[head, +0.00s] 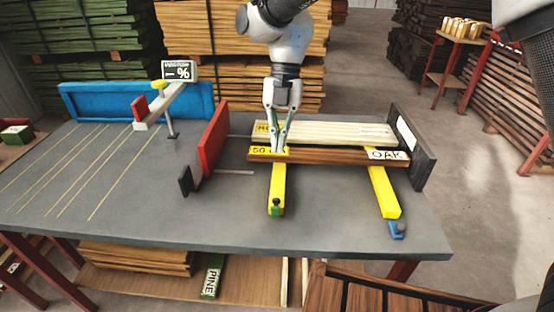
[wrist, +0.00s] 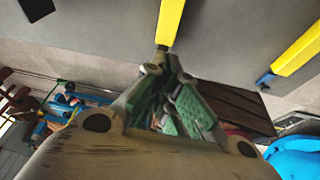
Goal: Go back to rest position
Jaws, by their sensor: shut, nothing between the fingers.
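My gripper (head: 278,147) points straight down over the workbench (head: 120,205) in the head view. Its fingers are shut and empty. The fingertips overlap the left end of a dark brown board (head: 330,157) with a yellow "50" mark and an OAK label; I cannot tell whether they touch it. A pale board (head: 330,133) lies just behind the brown one. In the wrist view the closed fingertips (wrist: 162,55) meet near the end of a yellow bar (wrist: 169,22).
Two yellow bars (head: 277,192) (head: 383,195) lie under the boards. A red plate (head: 214,138) stands left of the boards, a black plate (head: 420,150) right. A moisture display (head: 178,71) and blue trough (head: 95,103) are at the back left. The bench's left front is clear.

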